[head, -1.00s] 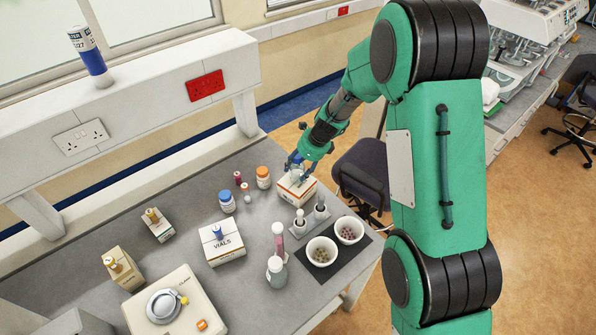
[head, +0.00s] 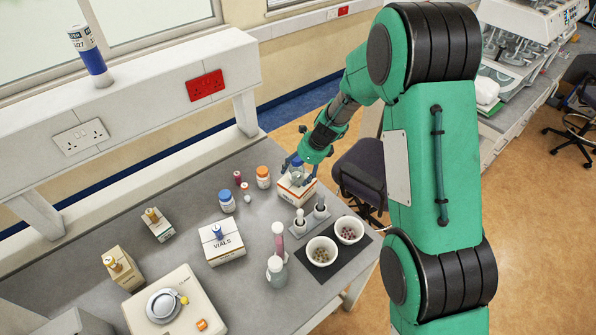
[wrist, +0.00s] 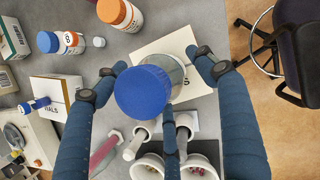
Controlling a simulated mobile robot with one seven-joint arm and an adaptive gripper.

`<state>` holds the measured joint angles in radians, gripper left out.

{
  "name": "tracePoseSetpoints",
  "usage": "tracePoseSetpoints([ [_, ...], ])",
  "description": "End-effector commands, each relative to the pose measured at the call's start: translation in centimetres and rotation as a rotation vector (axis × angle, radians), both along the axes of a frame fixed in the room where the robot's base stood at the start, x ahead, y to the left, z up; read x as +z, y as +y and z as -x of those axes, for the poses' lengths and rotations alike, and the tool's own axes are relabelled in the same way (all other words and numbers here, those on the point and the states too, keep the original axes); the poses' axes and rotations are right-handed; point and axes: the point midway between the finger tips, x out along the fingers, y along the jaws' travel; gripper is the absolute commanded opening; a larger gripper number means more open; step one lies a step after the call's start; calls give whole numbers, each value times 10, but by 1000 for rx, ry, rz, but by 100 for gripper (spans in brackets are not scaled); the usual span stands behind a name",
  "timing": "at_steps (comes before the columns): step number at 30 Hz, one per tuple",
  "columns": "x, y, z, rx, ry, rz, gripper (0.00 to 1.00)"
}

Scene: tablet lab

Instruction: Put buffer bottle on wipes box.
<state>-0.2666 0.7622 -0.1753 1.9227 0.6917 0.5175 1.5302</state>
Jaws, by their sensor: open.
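The buffer bottle, a clear bottle with a blue cap (wrist: 142,92), stands upright on the white and orange wipes box (head: 291,194) at the right of the bench. The bottle also shows in the head view (head: 297,170), partly covered by the fingers. The box's white top shows behind the bottle in the wrist view (wrist: 152,50). My gripper (head: 298,172) is open, its fingers spread around the bottle and apart from it. In the wrist view my gripper (wrist: 160,72) has fingers on both sides and one below the cap.
A pestle stand (head: 303,222) and two white bowls (head: 322,251) on a dark mat lie in front of the box. An orange-capped jar (head: 263,177) and a blue-capped jar (head: 226,201) stand to its left. The vials box (head: 223,250) is farther left.

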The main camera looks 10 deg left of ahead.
Motion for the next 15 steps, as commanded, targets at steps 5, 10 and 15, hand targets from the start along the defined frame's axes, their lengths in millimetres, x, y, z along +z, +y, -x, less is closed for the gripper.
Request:
tracePoseSetpoints([
  [5, 4, 0, 0, 0, 0, 0, 71],
  [10, 12, -3, 1, -1, -1, -1, 71],
  [15, 27, -9, 3, 0, -1, -1, 71],
])
